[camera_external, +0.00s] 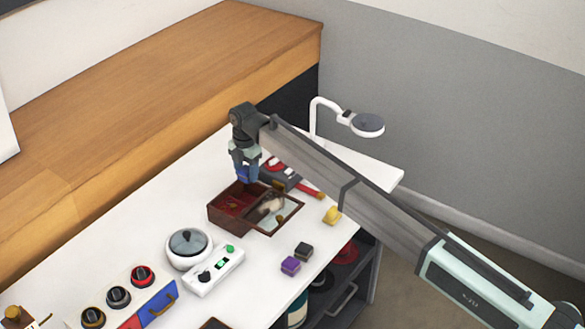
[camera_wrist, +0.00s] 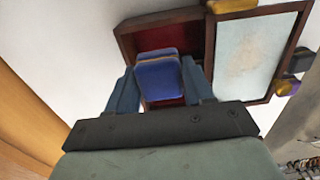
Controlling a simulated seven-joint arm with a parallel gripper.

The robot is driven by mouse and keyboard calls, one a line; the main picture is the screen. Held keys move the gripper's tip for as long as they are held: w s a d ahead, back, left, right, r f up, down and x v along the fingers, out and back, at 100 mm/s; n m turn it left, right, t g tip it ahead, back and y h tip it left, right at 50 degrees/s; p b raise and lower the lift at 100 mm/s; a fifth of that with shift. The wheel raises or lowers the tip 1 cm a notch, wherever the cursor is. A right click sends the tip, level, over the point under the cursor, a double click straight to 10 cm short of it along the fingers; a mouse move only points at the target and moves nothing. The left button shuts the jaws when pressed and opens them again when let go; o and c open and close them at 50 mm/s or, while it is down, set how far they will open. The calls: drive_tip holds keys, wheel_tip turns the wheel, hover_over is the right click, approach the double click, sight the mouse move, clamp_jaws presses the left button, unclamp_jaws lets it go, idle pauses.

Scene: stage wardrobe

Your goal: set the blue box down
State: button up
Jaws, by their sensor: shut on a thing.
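The blue box (camera_wrist: 158,78) is between the two fingers of my gripper (camera_external: 246,170) in the wrist view. It also shows as a small blue shape (camera_external: 247,176) below my gripper in the external view. My gripper is shut on it and points down. Beneath is an open dark wooden case (camera_external: 226,216) with a red lining and a mirrored lid (camera_external: 268,212) laid open to the right. In the wrist view the blue box overlaps the red interior (camera_wrist: 190,35). Whether it touches the lining cannot be told.
A yellow block (camera_external: 332,215), a black block (camera_external: 303,250) and a purple block (camera_external: 290,265) lie right of the case. A round white pot-like item (camera_external: 188,250) and a white switch box (camera_external: 214,271) stand in front. A magnifier lamp (camera_external: 366,125) stands behind.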

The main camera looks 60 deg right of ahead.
sight(248, 202)
drive_tip(key=shift+f, duration=4.8)
drive_tip(key=o, duration=0.7)
drive_tip(key=shift+f, duration=0.15)
drive_tip(key=shift+o, duration=0.2)
wheel_tip(248, 202, up, 12)
drive_tip(key=shift+r, duration=0.15)
